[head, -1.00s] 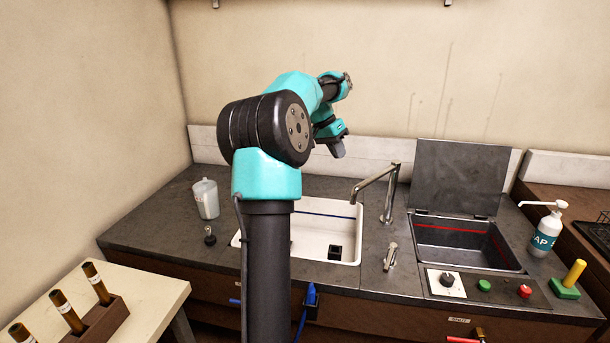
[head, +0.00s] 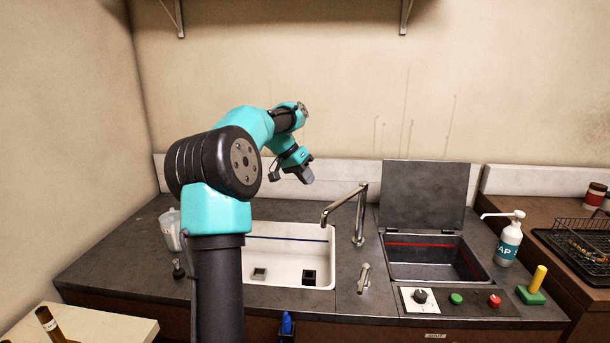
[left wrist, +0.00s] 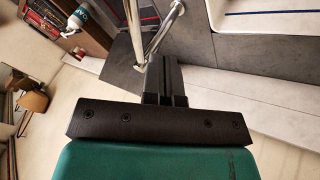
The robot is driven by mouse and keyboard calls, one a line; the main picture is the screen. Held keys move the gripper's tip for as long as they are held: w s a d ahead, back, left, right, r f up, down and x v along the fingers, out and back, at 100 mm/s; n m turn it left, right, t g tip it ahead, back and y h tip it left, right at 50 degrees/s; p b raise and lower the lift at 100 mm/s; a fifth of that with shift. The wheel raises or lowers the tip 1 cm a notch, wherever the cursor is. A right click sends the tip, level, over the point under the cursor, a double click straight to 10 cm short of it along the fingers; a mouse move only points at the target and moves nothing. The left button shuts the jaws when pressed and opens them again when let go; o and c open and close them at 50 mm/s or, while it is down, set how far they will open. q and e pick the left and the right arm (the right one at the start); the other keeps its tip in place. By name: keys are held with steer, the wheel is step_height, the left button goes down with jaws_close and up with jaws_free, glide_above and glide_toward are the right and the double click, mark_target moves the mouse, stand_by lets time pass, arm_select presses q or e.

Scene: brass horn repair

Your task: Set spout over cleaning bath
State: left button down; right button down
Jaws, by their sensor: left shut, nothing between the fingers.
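The chrome spout (head: 347,208) rises from the counter between the white sink and the metal bath. In the head view its outlet points left, over the right part of the white sink (head: 262,279). The cleaning bath (head: 432,280) is a dark metal basin with a red line inside, and its lid (head: 424,195) stands open behind it. My left gripper (head: 306,176) is shut and empty, in the air behind the sink, left of the spout. In the left wrist view the spout (left wrist: 134,25) shows just beyond the gripper fingers (left wrist: 166,80), with no contact clear. My right gripper is not in view.
A small lever (head: 364,277) stands on the counter in front of the spout. A control panel (head: 459,302) with knob and buttons lies before the bath. A soap bottle (head: 509,243) stands right of the bath, a clear jug (head: 170,230) left of the sink.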

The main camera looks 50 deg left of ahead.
arm_select(q)
steer(key=w+d+f, duration=0.4)
steer(key=d+f, duration=0.1)
steer(key=f, duration=0.1)
steer(key=shift+d+f, duration=0.15)
steer(key=shift+d, duration=0.25)
